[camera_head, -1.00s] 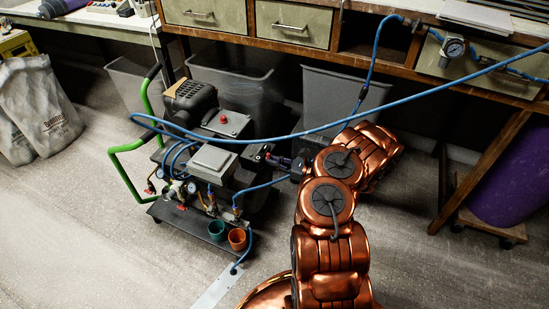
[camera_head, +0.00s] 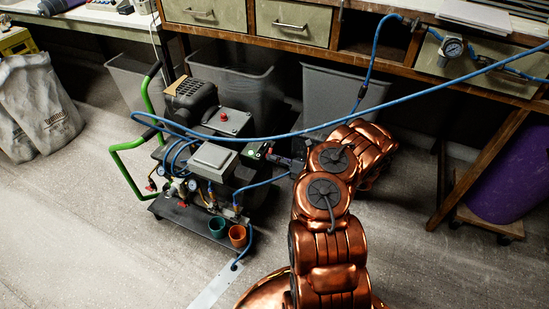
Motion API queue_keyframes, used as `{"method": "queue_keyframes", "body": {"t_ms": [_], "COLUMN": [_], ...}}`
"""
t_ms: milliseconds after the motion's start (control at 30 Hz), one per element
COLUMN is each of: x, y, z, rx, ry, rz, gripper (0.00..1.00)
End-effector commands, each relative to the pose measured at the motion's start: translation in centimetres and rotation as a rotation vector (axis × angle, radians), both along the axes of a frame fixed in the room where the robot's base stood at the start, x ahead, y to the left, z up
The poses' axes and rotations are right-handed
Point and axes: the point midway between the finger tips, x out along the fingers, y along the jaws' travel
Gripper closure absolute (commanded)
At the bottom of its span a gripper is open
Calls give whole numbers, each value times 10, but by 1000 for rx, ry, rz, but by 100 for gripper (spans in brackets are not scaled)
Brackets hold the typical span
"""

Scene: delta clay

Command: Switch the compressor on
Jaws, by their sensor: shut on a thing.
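The compressor (camera_head: 212,157) stands on a low dark cart with a green handle frame, left of centre. It has a grey box with a red button (camera_head: 224,117) on top and a second plain grey box in front. A small switch box (camera_head: 256,151) on its right side shows green, with a small red part (camera_head: 270,154) at its right end. My gripper (camera_head: 277,159) reaches in from the right and is shut on this red part, small in the picture. The fingertips are partly lost against the dark background.
A blue hose (camera_head: 320,130) loops across in front of the workbench above my arm. Two cups stand on the cart's front edge, one teal (camera_head: 217,227) and one orange (camera_head: 238,236). Grey bins stand behind. Open floor lies at the front left.

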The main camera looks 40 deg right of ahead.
Motion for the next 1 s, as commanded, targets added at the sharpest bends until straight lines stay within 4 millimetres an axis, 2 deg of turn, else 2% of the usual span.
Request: {"method": "queue_keyframes", "body": {"t_ms": [633, 667, 800, 900, 1000], "x": [2, 2, 2, 2, 1], "y": [-3, -3, -2, -1, -1], "z": [3, 3, 3, 2, 2], "rx": [39, 39, 39, 39, 39], "ry": [19, 19, 19, 21, 21], "rz": [-7, -6, -4, -3, -2], "gripper": [100, 87, 72, 65, 65]}}
